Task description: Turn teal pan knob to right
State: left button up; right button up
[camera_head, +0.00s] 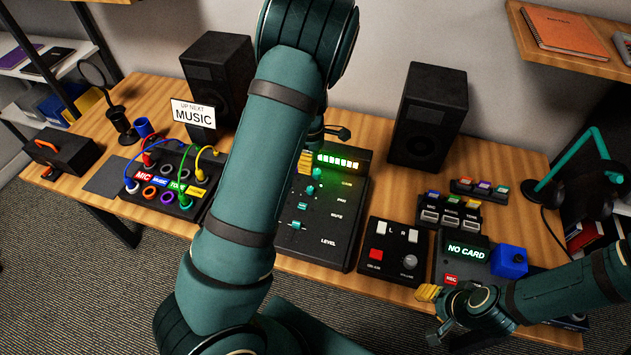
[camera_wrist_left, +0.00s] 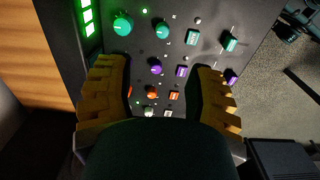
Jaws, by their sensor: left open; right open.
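The mixer (camera_head: 340,225) stands mid-table, partly hidden by my left arm. Its teal pan knob (camera_head: 309,189) sits below the teal gain knob (camera_head: 316,173), level with the PAN label. In the left wrist view the teal pan knob (camera_wrist_left: 162,33) is to the right of the gain knob (camera_wrist_left: 123,24), beyond my fingertips and apart from them. My left gripper (camera_wrist_left: 160,70) is open and empty above the panel, with purple and orange controls showing between its fingers. My right gripper (camera_head: 432,305) is open and empty near the table's front right. The knob's pointer is too small to read.
A teal mute button (camera_wrist_left: 192,37) and teal level slider (camera_wrist_left: 230,43) lie beside the pan knob. Speakers (camera_head: 425,115) stand behind. A cable box (camera_head: 165,190) is at left; a volume box (camera_head: 392,255) and NO CARD device (camera_head: 465,250) are at right.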

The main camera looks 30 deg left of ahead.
aim_at(310, 189)
pick_arm(q)
jog(key=f, duration=0.4)
jog(key=f+b, duration=0.1)
jog(key=f, duration=0.3)
jog(key=f+b, duration=0.1)
jog(key=f, duration=0.4)
jog(key=shift+s, duration=0.25)
pick_arm(e)
jog(key=shift+s+a+f, duration=0.1)
jog(key=shift+s+f, duration=0.2)
jog(key=shift+f, duration=0.3)
jog(key=shift+s+f, duration=0.3)
jog(key=shift+f, duration=0.3)
pick_arm(q)
grip_shut()
